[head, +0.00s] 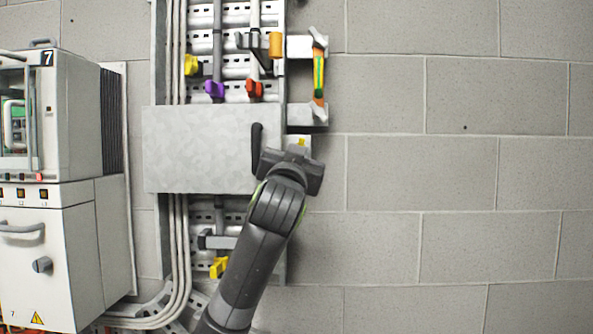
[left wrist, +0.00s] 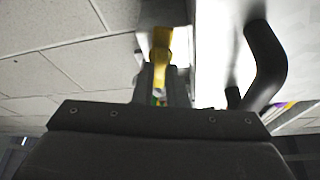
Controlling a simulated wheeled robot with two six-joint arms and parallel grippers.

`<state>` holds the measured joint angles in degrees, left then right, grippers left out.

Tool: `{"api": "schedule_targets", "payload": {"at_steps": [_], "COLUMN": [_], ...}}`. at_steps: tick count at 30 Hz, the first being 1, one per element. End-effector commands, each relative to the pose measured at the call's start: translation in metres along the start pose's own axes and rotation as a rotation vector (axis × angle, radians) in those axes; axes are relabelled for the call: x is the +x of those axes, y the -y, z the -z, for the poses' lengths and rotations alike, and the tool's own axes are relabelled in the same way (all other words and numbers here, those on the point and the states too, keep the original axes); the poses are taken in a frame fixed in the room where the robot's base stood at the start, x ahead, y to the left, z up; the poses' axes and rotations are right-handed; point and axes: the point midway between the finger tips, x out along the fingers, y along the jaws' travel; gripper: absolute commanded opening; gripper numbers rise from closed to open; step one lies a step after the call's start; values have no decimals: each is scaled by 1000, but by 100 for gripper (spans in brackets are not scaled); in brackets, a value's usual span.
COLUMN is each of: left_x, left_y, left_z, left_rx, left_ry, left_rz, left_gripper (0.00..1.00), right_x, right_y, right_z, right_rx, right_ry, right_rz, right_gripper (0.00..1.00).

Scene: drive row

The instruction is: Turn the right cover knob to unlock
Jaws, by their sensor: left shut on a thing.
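A plain grey cover plate (head: 195,150) spans the wall rail, with a black bar handle (head: 256,146) near its right end. The right cover knob (head: 302,142) is a small yellow piece on a pale bracket just beyond the plate's right edge. My left gripper (head: 299,152) is at this knob and hides most of it. In the left wrist view the yellow knob (left wrist: 161,46) stands between the fingers, which are shut on it; the black handle (left wrist: 266,62) is to its right. My right gripper is in neither view.
Above the cover are purple (head: 215,89) and red (head: 255,89) levers and an orange-green handle (head: 319,75) on a bracket. A yellow lever (head: 219,267) sits below. A cabinet numbered 7 (head: 75,120) stands left. The block wall at right is bare.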

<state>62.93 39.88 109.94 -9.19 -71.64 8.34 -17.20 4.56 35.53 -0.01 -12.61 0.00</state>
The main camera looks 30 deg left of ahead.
Motion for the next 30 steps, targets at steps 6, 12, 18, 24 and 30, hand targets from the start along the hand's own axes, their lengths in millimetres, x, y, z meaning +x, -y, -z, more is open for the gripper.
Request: {"api": "schedule_targets", "payload": {"at_steps": [6,12,18,24,30], "left_x": [-1,-1,0,0,0], "left_y": [-4,-4,-4,-4,-4], "left_z": [-5,-3,-3,-2,-2], "left_rx": [-142,-225,-266,-278,-278], "left_ry": [5,5,7,8,8], "left_rz": [55,91,109,113,113], "left_gripper": [0,0,0,0,0], "right_x": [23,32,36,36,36], "right_y": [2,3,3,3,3], "right_z": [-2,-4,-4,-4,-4], "right_rx": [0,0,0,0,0], "right_ry": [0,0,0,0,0], "right_rz": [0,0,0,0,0], "right_gripper": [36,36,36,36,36]}}
